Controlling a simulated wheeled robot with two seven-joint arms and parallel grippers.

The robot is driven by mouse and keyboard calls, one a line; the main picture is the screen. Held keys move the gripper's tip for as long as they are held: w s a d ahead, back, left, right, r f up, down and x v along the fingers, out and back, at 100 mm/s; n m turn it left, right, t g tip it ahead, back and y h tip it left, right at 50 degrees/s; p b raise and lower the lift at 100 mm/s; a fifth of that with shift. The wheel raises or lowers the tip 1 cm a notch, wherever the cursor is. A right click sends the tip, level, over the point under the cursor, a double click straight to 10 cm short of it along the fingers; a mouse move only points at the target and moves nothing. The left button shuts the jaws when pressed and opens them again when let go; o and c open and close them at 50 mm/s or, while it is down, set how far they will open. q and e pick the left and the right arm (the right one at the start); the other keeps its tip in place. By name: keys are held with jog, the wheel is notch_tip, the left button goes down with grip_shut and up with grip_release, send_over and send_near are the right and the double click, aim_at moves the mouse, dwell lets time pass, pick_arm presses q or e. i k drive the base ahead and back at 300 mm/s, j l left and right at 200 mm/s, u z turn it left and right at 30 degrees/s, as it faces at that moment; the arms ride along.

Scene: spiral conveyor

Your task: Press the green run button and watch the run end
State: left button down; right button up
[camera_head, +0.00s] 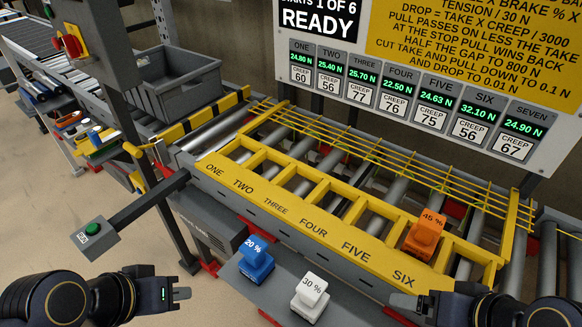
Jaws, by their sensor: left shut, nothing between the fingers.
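The green run button (92,230) sits on a grey box at the end of a dark arm that reaches out from the conveyor frame at left. My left gripper (185,294) is shut and empty, below and to the right of the button and apart from it. My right gripper (400,302) shows at the lower right, its tip near the front of the conveyor; I cannot tell whether it is open. The sign (318,20) reads "STARTS 1 OF 6 READY", its top edge cut off.
A blue 20% block (256,262) and a white 30% block (309,293) stand on the front shelf. An orange 45% block (424,238) sits in the yellow rack (300,212) near slot six. A grey crate (178,88) stands behind. Seven displays line the panel (410,100).

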aim_at(92, 228)
jog(key=k+u, duration=0.15)
jog(key=u, duration=1.25)
